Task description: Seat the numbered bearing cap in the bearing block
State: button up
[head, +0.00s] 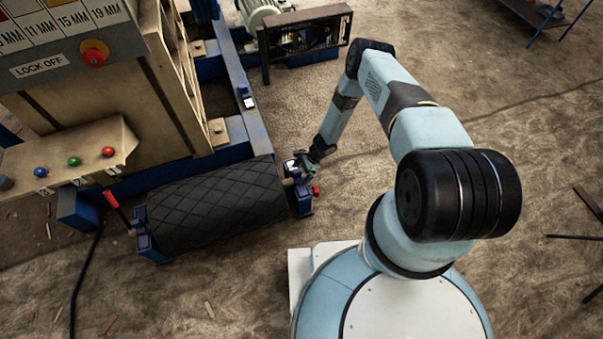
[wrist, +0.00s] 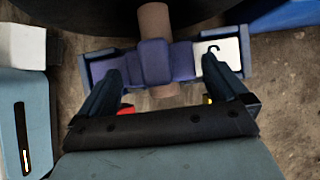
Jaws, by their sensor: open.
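The bearing cap (wrist: 183,62) is a blue-purple bar with a raised middle and a white plate with a dark hook-like mark at its right end. In the wrist view it lies across the brown shaft (wrist: 154,22), between the upright sides of the bearing block (wrist: 246,50). Whether it sits fully down I cannot tell. My gripper (wrist: 160,78) is open, its fingers apart at the near side of the cap, toward either end. In the head view my gripper (head: 312,158) is over the right end of the roller, above the block (head: 303,206), and partly hides the cap.
The black roller (head: 217,205) lies left of the block. Red handles stand by its right end (head: 316,190) and left end (head: 111,199). A small blue-and-white piece (head: 249,101) rests on the blue frame (head: 236,130). The dirt floor to the right is mostly clear.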

jog(key=v, duration=1.1)
jog(key=shift+r, duration=0.35)
